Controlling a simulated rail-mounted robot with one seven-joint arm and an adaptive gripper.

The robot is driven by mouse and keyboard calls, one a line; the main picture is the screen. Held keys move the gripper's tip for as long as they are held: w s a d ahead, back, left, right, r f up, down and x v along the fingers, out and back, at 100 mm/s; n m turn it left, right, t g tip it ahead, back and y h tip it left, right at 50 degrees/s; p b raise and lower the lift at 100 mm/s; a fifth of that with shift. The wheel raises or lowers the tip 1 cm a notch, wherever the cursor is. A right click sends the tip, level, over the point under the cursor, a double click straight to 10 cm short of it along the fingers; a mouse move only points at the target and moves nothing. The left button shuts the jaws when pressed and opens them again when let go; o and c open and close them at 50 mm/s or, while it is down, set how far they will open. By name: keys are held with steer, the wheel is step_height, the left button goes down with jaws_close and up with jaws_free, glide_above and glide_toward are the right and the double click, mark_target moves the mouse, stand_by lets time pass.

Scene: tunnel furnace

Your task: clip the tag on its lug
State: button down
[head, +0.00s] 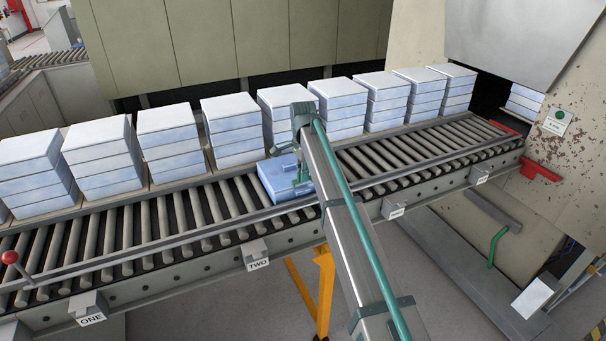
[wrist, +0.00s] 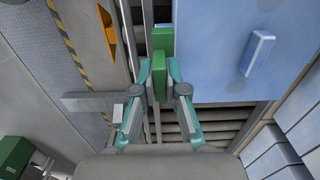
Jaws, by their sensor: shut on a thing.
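My gripper (wrist: 159,76) is shut on a green block-like piece (wrist: 160,88) in the wrist view; I cannot tell whether this is the tag. A second green part (wrist: 163,42) shows just beyond it, and I cannot tell whether the two touch. Both lie along the left edge of a blue slab (wrist: 215,62), which carries a raised pale blue bar (wrist: 257,52). In the head view the blue slab (head: 273,184) lies on the rollers, partly behind my arm, with my gripper (head: 301,178) over its right part. No lug is clearly identifiable.
Stacks of pale blue blocks (head: 103,160) line the far side of the roller conveyor (head: 140,230). Labelled brackets ONE (head: 92,308) and TWO (head: 256,252) project from its near side rail. A red-knobbed lever (head: 10,258) is at left; the furnace wall (head: 540,190) is at right.

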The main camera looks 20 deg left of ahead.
steer(key=shift+f, duration=0.15)
steer(key=shift+f, duration=0.85)
steer(key=shift+f+b, duration=0.55)
steer(key=shift+f, duration=0.45)
steer(key=c, duration=1.1)
jaws_free()
steer(key=shift+c, duration=0.2)
steer(key=shift+r, duration=0.1)
step_height(320, 180, up, 12)
steer(key=shift+f, duration=0.1)
